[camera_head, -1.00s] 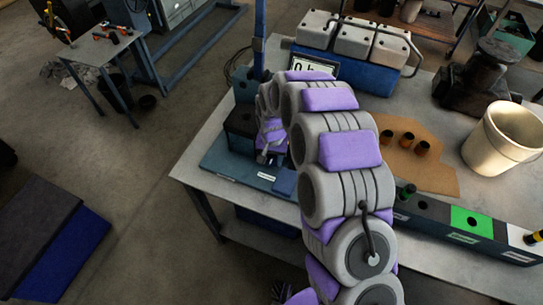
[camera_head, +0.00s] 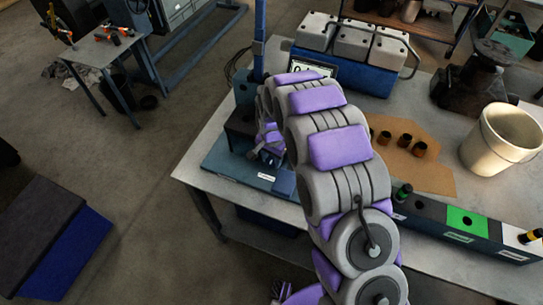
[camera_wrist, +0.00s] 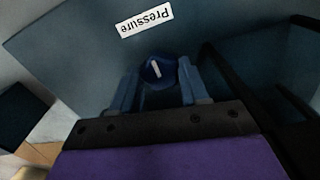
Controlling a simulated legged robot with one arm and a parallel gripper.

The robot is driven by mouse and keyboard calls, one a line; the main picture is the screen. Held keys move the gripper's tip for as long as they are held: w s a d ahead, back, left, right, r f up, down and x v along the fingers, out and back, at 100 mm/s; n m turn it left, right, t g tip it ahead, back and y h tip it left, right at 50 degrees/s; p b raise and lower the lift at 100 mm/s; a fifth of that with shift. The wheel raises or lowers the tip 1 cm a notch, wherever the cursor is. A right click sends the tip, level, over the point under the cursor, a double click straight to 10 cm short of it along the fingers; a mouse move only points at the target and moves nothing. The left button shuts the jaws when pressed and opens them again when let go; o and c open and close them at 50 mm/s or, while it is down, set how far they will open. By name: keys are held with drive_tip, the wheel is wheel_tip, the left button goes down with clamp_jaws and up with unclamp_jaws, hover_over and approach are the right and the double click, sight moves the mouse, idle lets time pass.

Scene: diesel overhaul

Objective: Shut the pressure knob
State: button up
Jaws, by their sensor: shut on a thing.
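The pressure knob (camera_wrist: 158,69) is a round blue knob with a white line mark, set on a dark blue panel (camera_wrist: 75,55) in the wrist view. A white label reading "Pressure" (camera_wrist: 144,20) is beside it, upside down in this view. My gripper (camera_wrist: 157,80) has one finger on each side of the knob and is shut on it. In the head view my gripper (camera_head: 266,155) is low over the blue unit (camera_head: 225,172) at the bench's left end. The knob is hidden there by my arm.
A display (camera_head: 313,68) and a blue-based engine block (camera_head: 345,72) stand behind.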

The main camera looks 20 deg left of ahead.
sight(271, 160)
drive_tip(key=shift+m, duration=0.8)
drive_tip(key=o, duration=1)
drive_tip(key=shift+a, duration=0.1)
drive_tip(key=shift+o, duration=0.2)
wheel_tip(271, 160, up, 17)
drive_tip(key=p, duration=0.1)
drive_tip(key=shift+p, duration=0.35)
drive_tip(key=shift+r, duration=0.1)
